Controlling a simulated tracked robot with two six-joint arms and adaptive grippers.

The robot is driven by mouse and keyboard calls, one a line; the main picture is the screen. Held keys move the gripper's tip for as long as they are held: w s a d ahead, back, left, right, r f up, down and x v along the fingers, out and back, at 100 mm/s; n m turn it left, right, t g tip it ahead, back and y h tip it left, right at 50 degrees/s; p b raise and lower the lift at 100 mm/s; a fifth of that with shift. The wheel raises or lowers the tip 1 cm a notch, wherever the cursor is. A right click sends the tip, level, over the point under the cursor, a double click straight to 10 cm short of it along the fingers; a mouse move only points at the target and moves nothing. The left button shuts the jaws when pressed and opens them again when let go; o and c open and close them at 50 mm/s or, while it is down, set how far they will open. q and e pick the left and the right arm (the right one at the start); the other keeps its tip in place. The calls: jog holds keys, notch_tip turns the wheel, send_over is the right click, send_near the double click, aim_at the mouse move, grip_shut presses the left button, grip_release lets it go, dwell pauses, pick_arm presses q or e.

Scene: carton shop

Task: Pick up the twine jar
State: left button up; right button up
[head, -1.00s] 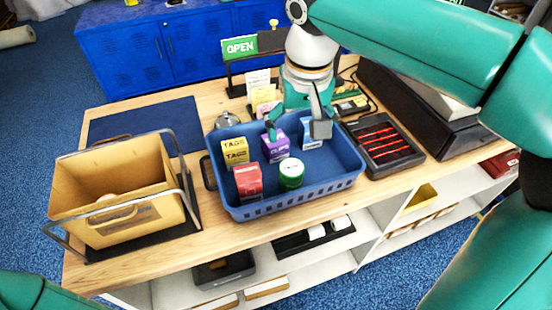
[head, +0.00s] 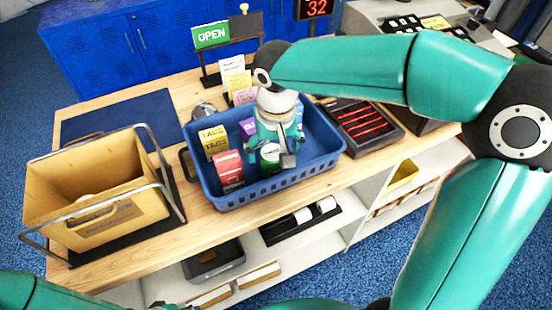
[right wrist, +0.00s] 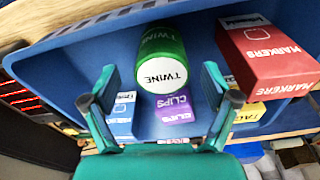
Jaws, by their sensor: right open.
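The twine jar (head: 269,158), green with a white lid marked TWINE, stands in the blue basket (head: 262,192). In the right wrist view the jar (right wrist: 160,70) shows its lid towards me. My right gripper (head: 270,162) is above the jar in the head view and partly hides it. In the right wrist view the open fingers (right wrist: 158,76) are on either side of the lid, with a visible gap at both sides. Nothing is held. My left arm shows at the lower left of the head view, but I cannot see its gripper.
A red markers box (head: 229,170), yellow tags boxes (head: 213,142) and a purple clips box (head: 248,128) share the basket. An open carton (head: 95,205) in a metal frame stands left. The blue mat (head: 120,120) is bare.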

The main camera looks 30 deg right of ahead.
aim_at(273, 153)
jog(key=f, duration=0.4)
jog(key=shift+w, duration=0.25)
jog(key=c, duration=1.3)
